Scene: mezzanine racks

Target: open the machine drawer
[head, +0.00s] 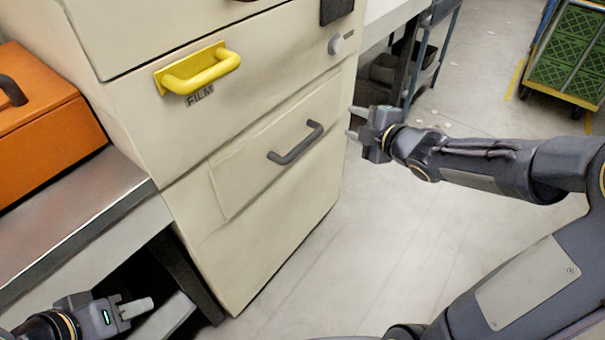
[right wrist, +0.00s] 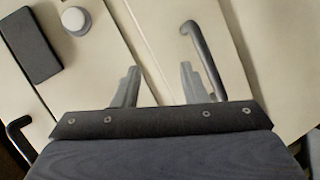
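The cream machine cabinet (head: 130,35) stands at left centre in the head view. Its upper drawer (head: 270,75) has a yellow handle (head: 202,72) above a FILM label (head: 200,95). The lower drawer (head: 245,180) has a grey bar handle (head: 296,143); both drawers look shut. My right gripper (head: 352,122) is open and empty, right of the grey handle, fingers towards the cabinet. In the right wrist view its fingers (right wrist: 158,85) are apart, with a grey handle (right wrist: 204,58) just beyond the right finger. My left gripper (head: 137,309) is low at left, away from the drawers; its opening is unclear.
An orange box (head: 40,130) sits on a metal-topped bench (head: 75,215) left of the cabinet. A round knob (head: 340,43) and dark panel (head: 335,10) are on the cabinet front. A cart with green crates (head: 565,50) stands far right. The floor before the cabinet is clear.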

